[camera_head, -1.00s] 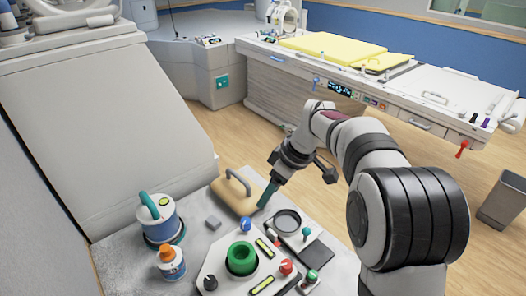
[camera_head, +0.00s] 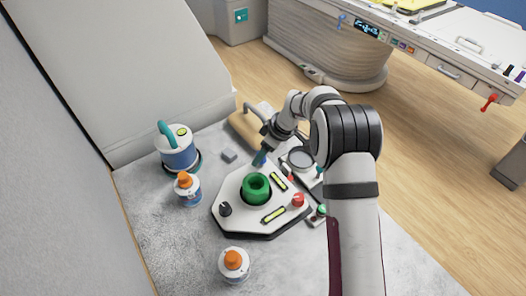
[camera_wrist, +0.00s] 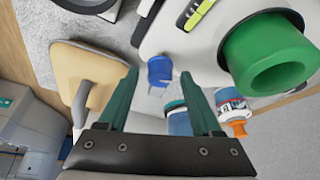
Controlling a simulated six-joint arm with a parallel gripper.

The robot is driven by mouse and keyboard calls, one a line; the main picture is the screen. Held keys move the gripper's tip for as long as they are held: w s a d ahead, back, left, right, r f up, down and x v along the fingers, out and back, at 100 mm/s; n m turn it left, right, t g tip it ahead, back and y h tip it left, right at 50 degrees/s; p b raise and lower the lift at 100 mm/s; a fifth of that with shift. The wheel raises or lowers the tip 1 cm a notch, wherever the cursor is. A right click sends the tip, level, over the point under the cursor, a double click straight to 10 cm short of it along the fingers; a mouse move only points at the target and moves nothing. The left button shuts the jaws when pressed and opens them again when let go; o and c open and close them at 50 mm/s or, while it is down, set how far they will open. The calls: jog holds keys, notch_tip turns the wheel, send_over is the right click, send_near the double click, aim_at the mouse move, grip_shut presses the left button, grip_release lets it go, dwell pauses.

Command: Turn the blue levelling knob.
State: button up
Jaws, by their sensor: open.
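The blue levelling knob (camera_wrist: 160,70) stands on the white levelling plate (camera_wrist: 215,50), and in the wrist view it shows between and just beyond my fingertips. My gripper (camera_wrist: 159,76) is open, with one teal finger on each side of the knob in the picture. I cannot tell whether either finger touches it. In the head view my gripper (camera_head: 260,158) reaches down at the plate's far corner and largely hides the knob. The plate (camera_head: 235,190) also bears a green ring (camera_head: 256,190), a black knob (camera_head: 225,209), a red knob (camera_head: 298,200) and yellow level vials (camera_head: 273,214).
A tan handled block (camera_head: 242,126) lies close behind my gripper. A small grey block (camera_head: 229,155), a blue-white canister (camera_head: 178,150) and an orange-capped bottle (camera_head: 187,190) stand left. Another bottle (camera_head: 234,266) stands in front. A round dish (camera_head: 300,158) is at right.

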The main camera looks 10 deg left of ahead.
grip_shut()
jog(key=shift+m, duration=0.3)
jog(key=m+t, duration=0.1)
jog(key=m, duration=0.1)
jog(key=m+t+h, duration=0.1)
jog(key=m, duration=0.2)
jog(key=shift+s+a+m, duration=0.1)
jog(key=shift+s+m, duration=0.05)
jog(key=shift+m, duration=0.15)
jog(key=m+h, duration=0.1)
jog(key=m, duration=0.2)
jog(key=m+t+h, duration=0.1)
jog(key=m+h, duration=0.1)
jog(key=m, duration=0.1)
jog(key=shift+a+m, duration=0.15)
jog(key=shift+m, duration=0.25)
dwell(0.4)
grip_release()
